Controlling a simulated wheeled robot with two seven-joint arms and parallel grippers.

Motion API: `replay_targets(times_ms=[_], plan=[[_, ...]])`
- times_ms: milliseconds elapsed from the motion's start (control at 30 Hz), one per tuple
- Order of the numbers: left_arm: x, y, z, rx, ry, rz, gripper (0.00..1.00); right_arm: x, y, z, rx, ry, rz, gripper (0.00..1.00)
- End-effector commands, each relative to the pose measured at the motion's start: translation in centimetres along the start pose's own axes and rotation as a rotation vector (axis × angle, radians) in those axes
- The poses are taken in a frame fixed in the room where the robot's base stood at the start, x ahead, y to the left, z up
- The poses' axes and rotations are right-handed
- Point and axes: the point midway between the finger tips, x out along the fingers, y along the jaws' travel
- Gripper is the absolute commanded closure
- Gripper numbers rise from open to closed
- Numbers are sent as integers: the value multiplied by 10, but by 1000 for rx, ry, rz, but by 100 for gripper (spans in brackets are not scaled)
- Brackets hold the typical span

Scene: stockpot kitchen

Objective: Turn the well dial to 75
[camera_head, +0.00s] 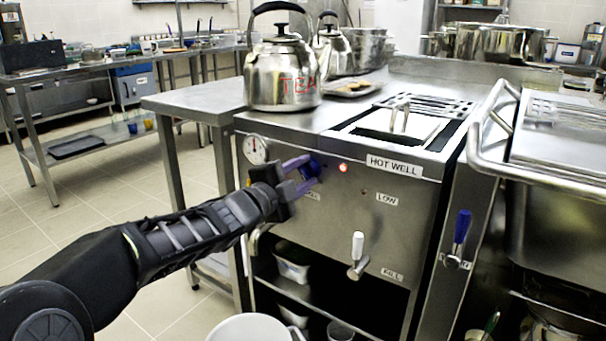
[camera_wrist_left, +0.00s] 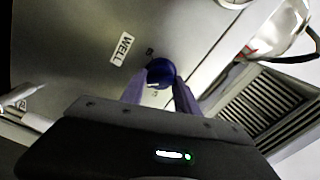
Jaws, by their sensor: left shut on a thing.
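The well dial is a dark blue round knob (camera_head: 311,168) on the front of the steel hot well unit (camera_head: 345,215). It also shows in the left wrist view (camera_wrist_left: 160,72), with small marks around it and a WELL label (camera_wrist_left: 123,49) beside it. My left gripper (camera_head: 297,172) reaches it from the left. Its purple fingers are shut on the knob, one on each side, and they hide part of it. In the left wrist view the fingertips (camera_wrist_left: 160,84) flank the knob. The dial's setting is too small to read. My right gripper is in neither view.
A round gauge (camera_head: 256,149) sits left of the dial, and a lit lamp (camera_head: 343,168) right of it. A TEA kettle (camera_head: 283,75) stands on top above. A white-handled tap (camera_head: 358,255) and a blue-handled lever (camera_head: 460,235) stick out from the fronts.

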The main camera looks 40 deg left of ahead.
Motion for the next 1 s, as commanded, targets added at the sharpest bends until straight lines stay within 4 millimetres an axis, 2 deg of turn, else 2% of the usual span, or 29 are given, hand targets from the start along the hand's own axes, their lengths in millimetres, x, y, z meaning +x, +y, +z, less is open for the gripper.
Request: replay_targets(times_ms=[33, 267, 567, 767, 1000], plan=[[0, 1, 0, -1, -1, 2, 60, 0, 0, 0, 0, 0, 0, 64], [0, 1, 0, -1, 0, 1, 42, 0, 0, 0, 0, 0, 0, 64], [-2, 0, 0, -1, 0, 0, 42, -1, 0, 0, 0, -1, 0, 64], [-22, -3, 0, -2, -2, -2, 42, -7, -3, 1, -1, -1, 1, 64], [-62, -3, 0, -2, -2, -1, 42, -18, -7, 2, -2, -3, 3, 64]])
